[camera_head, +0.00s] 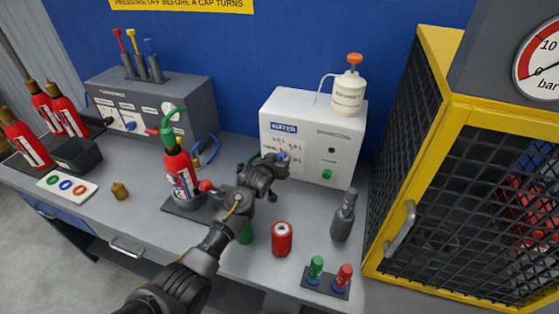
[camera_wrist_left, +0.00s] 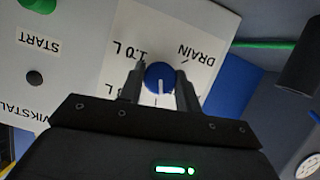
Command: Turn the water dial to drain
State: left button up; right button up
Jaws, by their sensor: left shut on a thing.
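The white water unit (camera_head: 346,150) stands against the blue back wall, with its WATER label and a dial on its front. My left gripper (camera_head: 279,163) is at the front of the unit and hides part of it. In the left wrist view, the blue water dial (camera_wrist_left: 155,74) sits between the fingers of my left gripper (camera_wrist_left: 160,84), which are shut on it. Its white pointer line points down in that upside-down picture, away from the DRAIN label (camera_wrist_left: 196,54) at upper right. A 1.0 L label is at upper left; another label is partly hidden. My right gripper is not in view.
A red extinguisher (camera_head: 181,172) stands left of my left arm. A red can (camera_head: 282,239), a dark grey bottle (camera_head: 344,217) and a stand with green and red caps (camera_head: 325,285) are at the front. A yellow mesh cage (camera_head: 446,77) bounds the right. The green start button (camera_head: 327,174) is near the dial.

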pick_arm(q)
jog(key=n+h, duration=0.2)
jog(key=n, duration=0.1)
jog(key=shift+a+n+h+p, duration=0.1)
jog(key=shift+n+h+p, duration=0.2)
dwell(0.5)
jog(key=o, duration=1)
jog(key=shift+c, duration=0.2)
jog(key=v, duration=1)
jog(key=shift+s+a+r+b, duration=0.25)
jog(key=shift+a+b, duration=0.1)
jog(key=shift+b, duration=0.1)
